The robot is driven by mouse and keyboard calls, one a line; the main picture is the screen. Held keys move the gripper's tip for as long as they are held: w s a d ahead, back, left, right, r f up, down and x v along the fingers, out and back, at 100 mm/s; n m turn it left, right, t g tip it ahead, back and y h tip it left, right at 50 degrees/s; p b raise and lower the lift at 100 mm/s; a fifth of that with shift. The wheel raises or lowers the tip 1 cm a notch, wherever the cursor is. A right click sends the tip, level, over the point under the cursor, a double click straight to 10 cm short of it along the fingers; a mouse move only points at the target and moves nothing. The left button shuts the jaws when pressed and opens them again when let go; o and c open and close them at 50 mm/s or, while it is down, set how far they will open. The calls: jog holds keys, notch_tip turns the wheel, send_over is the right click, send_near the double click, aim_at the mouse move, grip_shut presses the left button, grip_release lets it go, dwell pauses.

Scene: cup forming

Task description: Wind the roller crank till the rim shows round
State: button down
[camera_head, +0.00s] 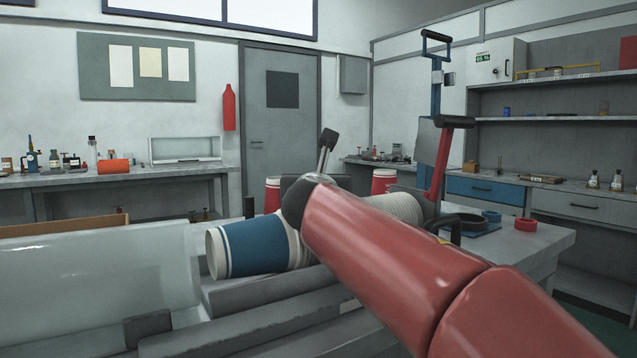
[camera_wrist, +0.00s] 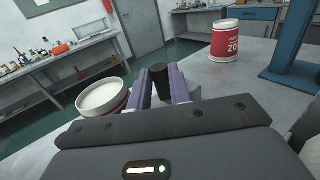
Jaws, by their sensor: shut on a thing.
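In the wrist view my gripper (camera_wrist: 161,75) has its two purple fingers closed on a dark upright knob (camera_wrist: 160,88), which looks like the crank handle. The crank arm and roller below it are hidden by the gripper body. Left of the fingers is a cup (camera_wrist: 100,98) with a pale round opening and a red side, seen from above at a slant. In the head view my red arm crosses the bench and hides the gripper's hold. A red-and-white cup (camera_head: 272,190) stands partly hidden behind the arm, and another (camera_head: 382,180) stands farther right.
A stack of blue-and-white cups (camera_head: 250,248) lies on its side at the bench front. A red lever (camera_head: 440,160) rises right of my arm. Black and blue rings sit near a red ring (camera_head: 525,225). In the wrist view a red cup (camera_wrist: 228,42) stands near a blue post (camera_wrist: 297,40).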

jog(key=shift+w+a+m+h, duration=0.15)
jog(key=shift+a+m+h, duration=0.2)
jog(key=shift+m+h, duration=0.55)
jog(key=c, duration=1.6)
grip_release()
jog(key=shift+o, duration=0.2)
jog(key=s, duration=0.5)
jog(key=s+b, duration=0.1)
jog(key=s, duration=0.1)
jog(key=shift+s+a, duration=0.4)
